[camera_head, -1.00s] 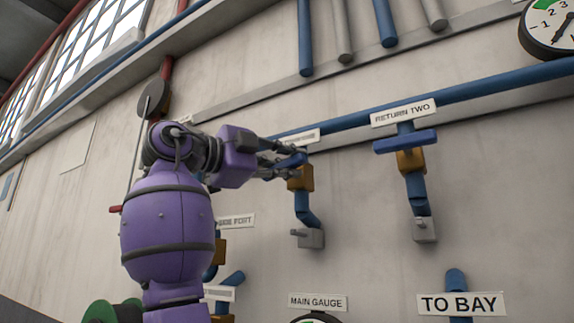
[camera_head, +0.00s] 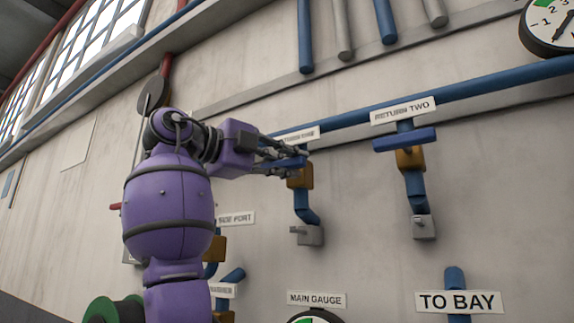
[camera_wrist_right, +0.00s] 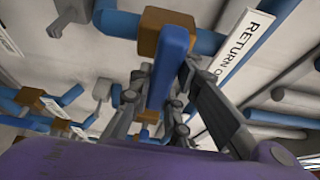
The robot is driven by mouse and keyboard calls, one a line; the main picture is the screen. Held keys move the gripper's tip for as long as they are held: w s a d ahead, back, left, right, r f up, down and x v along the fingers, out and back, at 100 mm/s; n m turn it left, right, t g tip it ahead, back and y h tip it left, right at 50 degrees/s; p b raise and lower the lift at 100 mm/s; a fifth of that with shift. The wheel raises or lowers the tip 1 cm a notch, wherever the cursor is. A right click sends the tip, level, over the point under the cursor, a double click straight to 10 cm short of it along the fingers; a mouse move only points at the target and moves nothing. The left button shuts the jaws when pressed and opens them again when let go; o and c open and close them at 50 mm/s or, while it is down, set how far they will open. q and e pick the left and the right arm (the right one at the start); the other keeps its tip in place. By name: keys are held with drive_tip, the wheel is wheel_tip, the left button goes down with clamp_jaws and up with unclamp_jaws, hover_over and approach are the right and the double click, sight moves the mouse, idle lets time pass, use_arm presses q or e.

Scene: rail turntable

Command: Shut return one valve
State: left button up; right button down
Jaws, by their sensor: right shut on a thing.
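The return one valve has a brown body (camera_head: 300,176) on a blue pipe, with a blue lever handle (camera_wrist_right: 168,68) that shows best in the right wrist view. Its label (camera_head: 298,136) is partly hidden by my gripper in the head view. My right gripper (camera_head: 292,162) reaches the handle from the left, and its fingers (camera_wrist_right: 160,95) lie on both sides of the blue handle, shut on it. In the head view most of the handle is hidden behind the fingers. My left gripper is not in view.
The return two valve (camera_head: 410,158) is to the right, its blue handle (camera_head: 405,140) lying across its pipe. A long blue pipe (camera_head: 470,92) runs above both. Below are a main gauge label (camera_head: 317,299) and a TO BAY sign (camera_head: 459,302). A side port valve (camera_head: 216,249) is lower left.

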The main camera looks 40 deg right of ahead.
drive_tip(key=c, duration=1.6)
unclamp_jaws()
drive_tip(key=shift+c, duration=0.2)
drive_tip(key=w+a, duration=0.1)
drive_tip(key=a, duration=1.1)
drive_tip(key=shift+w, duration=0.15)
